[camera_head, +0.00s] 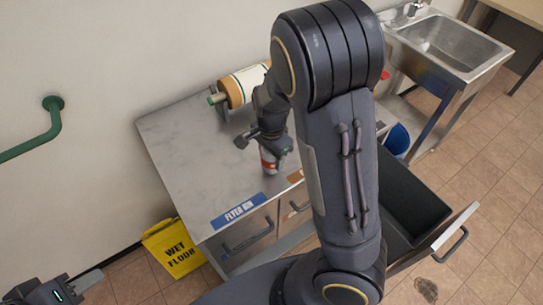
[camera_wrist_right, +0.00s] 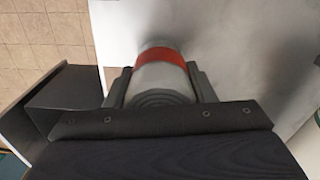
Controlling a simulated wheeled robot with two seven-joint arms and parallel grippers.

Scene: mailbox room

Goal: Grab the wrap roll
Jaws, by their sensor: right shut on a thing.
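In the head view a brown roll with a cream label and a green end (camera_head: 230,91) lies at the back of the metal counter. My right gripper (camera_head: 271,160) is over the counter, in front of that roll. It is shut on a grey cylinder with a red band (camera_wrist_right: 162,75), which stands between the fingers in the right wrist view. I cannot tell for sure which of these two is the wrap roll. My right arm hides part of the brown roll and counter. My left gripper (camera_head: 84,284) is at the lower left corner, away from the counter, only partly in view.
The metal counter (camera_head: 185,150) has free room on its left. A dark open drawer (camera_head: 408,190) sticks out at the right. A yellow wet floor sign (camera_head: 174,248) stands at the counter's left. A sink (camera_head: 450,45) and a blue bin (camera_head: 398,139) are further right.

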